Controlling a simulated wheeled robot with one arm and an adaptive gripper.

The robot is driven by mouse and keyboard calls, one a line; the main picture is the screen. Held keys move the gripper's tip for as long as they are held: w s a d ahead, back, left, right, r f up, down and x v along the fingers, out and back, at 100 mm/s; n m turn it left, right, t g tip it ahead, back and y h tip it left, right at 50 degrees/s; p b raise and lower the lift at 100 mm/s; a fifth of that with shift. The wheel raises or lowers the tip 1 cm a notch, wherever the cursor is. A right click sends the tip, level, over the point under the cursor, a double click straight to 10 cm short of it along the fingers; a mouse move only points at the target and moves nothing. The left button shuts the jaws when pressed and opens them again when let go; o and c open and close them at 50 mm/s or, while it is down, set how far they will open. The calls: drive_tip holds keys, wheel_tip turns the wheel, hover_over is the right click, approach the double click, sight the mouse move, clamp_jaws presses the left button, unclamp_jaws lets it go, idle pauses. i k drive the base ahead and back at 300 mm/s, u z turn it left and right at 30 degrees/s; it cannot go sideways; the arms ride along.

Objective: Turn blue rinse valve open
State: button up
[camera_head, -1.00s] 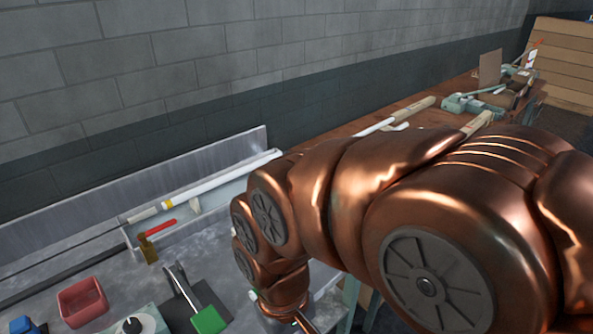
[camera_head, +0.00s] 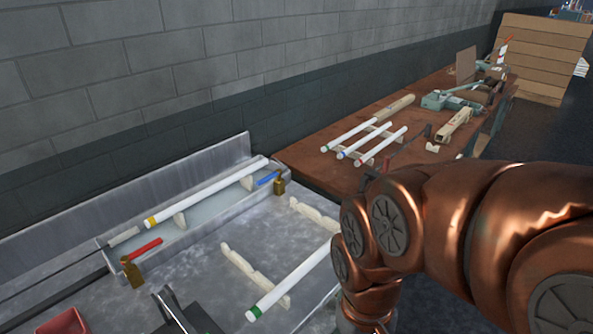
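The blue valve handle (camera_head: 267,178) shows in the head view on the front edge of the grey trough, toward its right end. It sits on a small brass body (camera_head: 280,187) and lies roughly along the trough. A second valve with a red handle (camera_head: 145,247) and brass body (camera_head: 132,272) is at the trough's left end. My copper arm fills the lower right of the view, right of the blue valve and apart from it.
A white tube with a yellow band (camera_head: 205,192) lies over the trough (camera_head: 200,228). A green-ended tube (camera_head: 290,284) rests on pale racks (camera_head: 252,272) on the metal bench. A brown table (camera_head: 325,172) with more tubes stands behind right. A red bin (camera_head: 66,324) is at lower left.

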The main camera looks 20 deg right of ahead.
sight(278, 172)
drive_tip(key=u, duration=2.55)
drive_tip(key=k, duration=0.95)
drive_tip(key=z, duration=1.4)
drive_tip(key=i, duration=1)
